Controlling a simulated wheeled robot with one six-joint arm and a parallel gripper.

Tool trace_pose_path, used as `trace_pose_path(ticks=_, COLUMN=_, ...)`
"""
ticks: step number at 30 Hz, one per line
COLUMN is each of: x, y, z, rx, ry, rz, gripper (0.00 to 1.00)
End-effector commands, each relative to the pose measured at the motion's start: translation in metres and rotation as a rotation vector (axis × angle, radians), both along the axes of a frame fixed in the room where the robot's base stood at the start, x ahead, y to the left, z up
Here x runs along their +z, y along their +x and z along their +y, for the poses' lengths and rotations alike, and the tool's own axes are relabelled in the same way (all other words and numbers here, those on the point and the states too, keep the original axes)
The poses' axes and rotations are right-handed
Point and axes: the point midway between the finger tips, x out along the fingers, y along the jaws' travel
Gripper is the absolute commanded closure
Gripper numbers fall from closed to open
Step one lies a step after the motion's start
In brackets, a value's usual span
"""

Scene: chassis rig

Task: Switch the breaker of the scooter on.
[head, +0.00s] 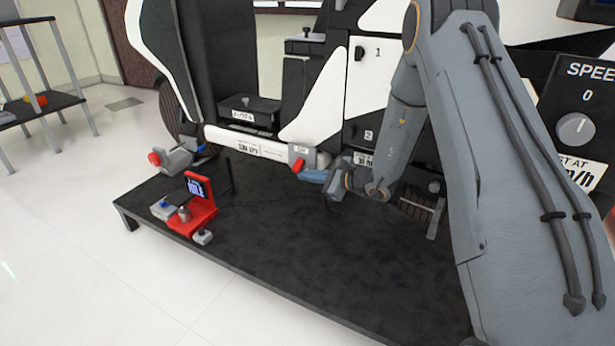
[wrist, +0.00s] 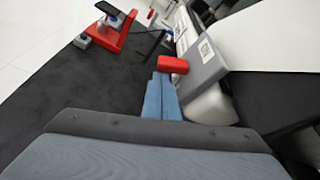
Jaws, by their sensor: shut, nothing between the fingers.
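The scooter (head: 308,113) is a white and black body above a dark platform. A grey box (head: 301,152) with a red lever (head: 298,166), which looks like the breaker, sits at the end of its white tube. The wrist view shows the same grey box (wrist: 207,65) with the red lever (wrist: 172,64) sticking out to the left. My gripper (head: 305,175) has blue fingers, shut and empty. In the wrist view its fingertips (wrist: 160,77) are right beside the lever's near side. I cannot tell whether they touch it. The box's small label is unreadable.
A red stand (head: 199,208) with a small screen and grey parts is on the dark platform (head: 270,240) at left. A grey clamp-like part with a red knob (head: 154,158) is behind it. A speed panel (head: 582,110) is at right. The platform's middle is clear.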

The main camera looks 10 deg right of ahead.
Motion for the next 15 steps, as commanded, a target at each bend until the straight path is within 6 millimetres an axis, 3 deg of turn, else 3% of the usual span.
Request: trace_pose_path(ticks=15, x=0.0049, y=-0.0025, z=0.0017, rx=0.001, ry=0.053, rz=0.077, gripper=1.00)
